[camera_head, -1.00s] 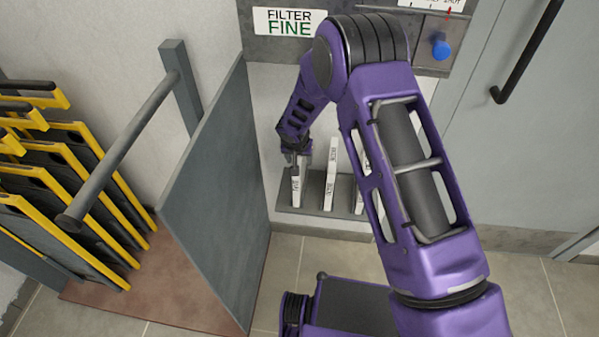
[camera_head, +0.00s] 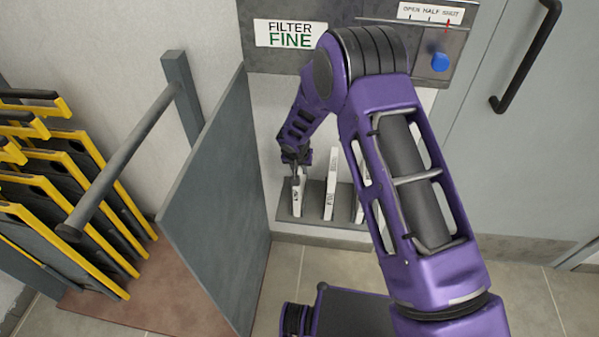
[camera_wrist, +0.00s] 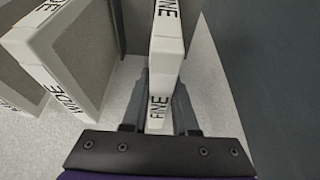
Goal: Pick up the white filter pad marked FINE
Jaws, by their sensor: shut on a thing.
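The white filter pad marked FINE (camera_wrist: 165,60) stands between my two fingers in the wrist view, with its lettered narrow edges facing the camera. My gripper (camera_wrist: 160,100) is shut on it, one dark finger on each side. In the head view, my gripper (camera_head: 296,163) is at the top of the leftmost white pad (camera_head: 298,196) at the grey rack (camera_head: 318,222). The pad's lettering is too small to read there. I cannot tell whether the pad's bottom is clear of the rack.
A pad marked WIDE (camera_wrist: 55,60) stands to the left in the wrist view, with another beyond it. In the head view, a large grey panel (camera_head: 220,200) stands left of the rack. Yellow-edged plates (camera_head: 60,190) lean further left. A FILTER FINE sign (camera_head: 290,34) hangs above.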

